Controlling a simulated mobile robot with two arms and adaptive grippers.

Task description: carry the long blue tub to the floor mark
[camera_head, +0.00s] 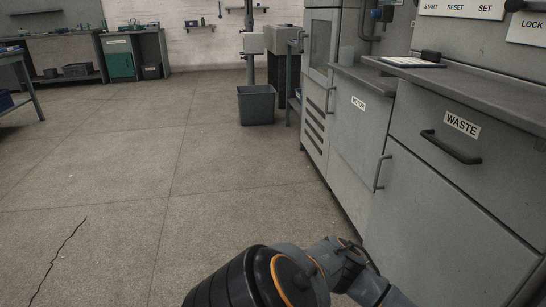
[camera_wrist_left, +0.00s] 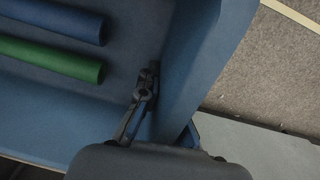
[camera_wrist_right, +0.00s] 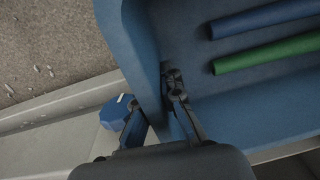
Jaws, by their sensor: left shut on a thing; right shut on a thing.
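The long blue tub shows in the left wrist view (camera_wrist_left: 205,50) and in the right wrist view (camera_wrist_right: 128,35). A blue tube (camera_wrist_left: 50,18) and a green tube (camera_wrist_left: 50,58) lie inside it. My left gripper (camera_wrist_left: 165,112) is shut on the tub's wall at one end, with one finger inside. My right gripper (camera_wrist_right: 152,112) is shut on the wall at the other end. The tub and both grippers are out of the head view. A pale yellowish line (camera_wrist_left: 292,14) runs on the floor; I cannot tell whether it is the floor mark.
In the head view, grey cabinets with a WASTE drawer (camera_head: 462,124) line the right side. A grey bin (camera_head: 257,104) stands on the floor ahead. The floor (camera_head: 110,190) at left and centre is open. A blue piece (camera_wrist_right: 116,112) shows beside my right gripper.

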